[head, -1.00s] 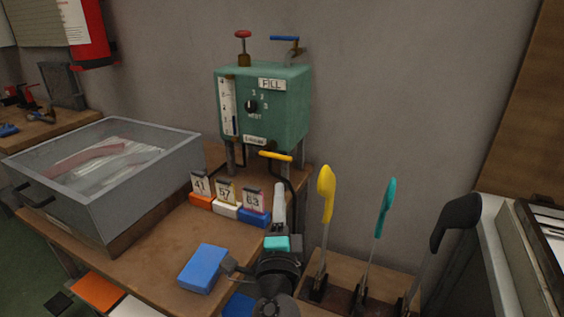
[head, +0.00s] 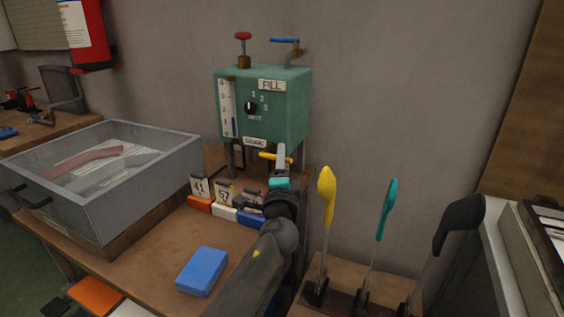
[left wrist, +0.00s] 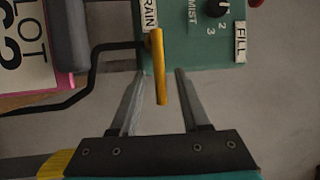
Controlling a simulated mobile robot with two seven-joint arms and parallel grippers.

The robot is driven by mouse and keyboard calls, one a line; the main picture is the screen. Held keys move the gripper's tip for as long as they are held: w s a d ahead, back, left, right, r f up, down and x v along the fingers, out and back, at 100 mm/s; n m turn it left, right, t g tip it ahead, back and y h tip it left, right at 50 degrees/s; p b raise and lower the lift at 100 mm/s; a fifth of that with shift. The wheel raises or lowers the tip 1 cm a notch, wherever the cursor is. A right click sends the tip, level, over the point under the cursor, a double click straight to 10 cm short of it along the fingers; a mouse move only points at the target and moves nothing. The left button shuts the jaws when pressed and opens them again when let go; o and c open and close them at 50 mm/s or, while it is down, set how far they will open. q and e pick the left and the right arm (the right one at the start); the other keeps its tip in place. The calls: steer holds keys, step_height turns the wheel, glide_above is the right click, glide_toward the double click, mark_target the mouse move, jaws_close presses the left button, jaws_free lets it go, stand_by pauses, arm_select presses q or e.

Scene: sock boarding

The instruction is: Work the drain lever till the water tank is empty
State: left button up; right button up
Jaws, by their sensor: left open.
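The green water tank (head: 285,102) stands on legs at the back of the bench. Its sight gauge (head: 227,95) shows a blue column near the bottom of the scale. The yellow drain lever (head: 268,156) is under the tank, below the DRAIN label (head: 255,142), and it shows large in the left wrist view (left wrist: 160,88). My left gripper (head: 281,152) is open at the lever. In the left wrist view the lever lies between the two fingers of the left gripper (left wrist: 160,74), with visible gaps on both sides. My right gripper is out of view.
Numbered cards (head: 225,195) in coloured blocks stand on the bench left of my arm. A grey bin (head: 150,195) is farther left. A blue block (head: 202,271) lies in front. Yellow, teal and black upright forms (head: 326,205) stand close on the right.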

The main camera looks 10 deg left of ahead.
arm_select(q)
steer(key=shift+w, duration=0.2)
jaws_close()
stand_by(0.3)
stand_by(1.1)
